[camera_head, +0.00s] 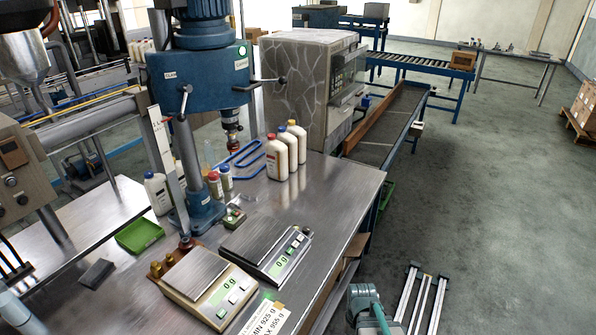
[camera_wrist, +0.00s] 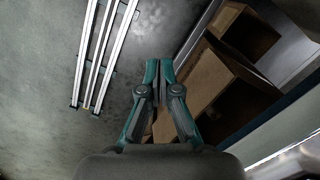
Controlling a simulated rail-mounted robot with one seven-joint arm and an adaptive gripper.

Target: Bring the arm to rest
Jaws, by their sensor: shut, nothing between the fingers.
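My gripper (camera_wrist: 159,78) is shut and empty in the wrist view, its teal and black fingers together. It points down over the grey floor beside a cardboard box (camera_wrist: 215,85). In the head view a grey and teal part of my arm (camera_head: 365,305) shows at the bottom edge, to the right of the steel table (camera_head: 335,190). The fingertips cannot be made out there.
Two scales (camera_head: 208,272) (camera_head: 267,245) reading 0 g stand at the table's front. White bottles (camera_head: 287,155) stand near its back edge. A blue drill press (camera_head: 205,80) rises behind the scales. Metal rails (camera_head: 422,300) lie on the floor at right.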

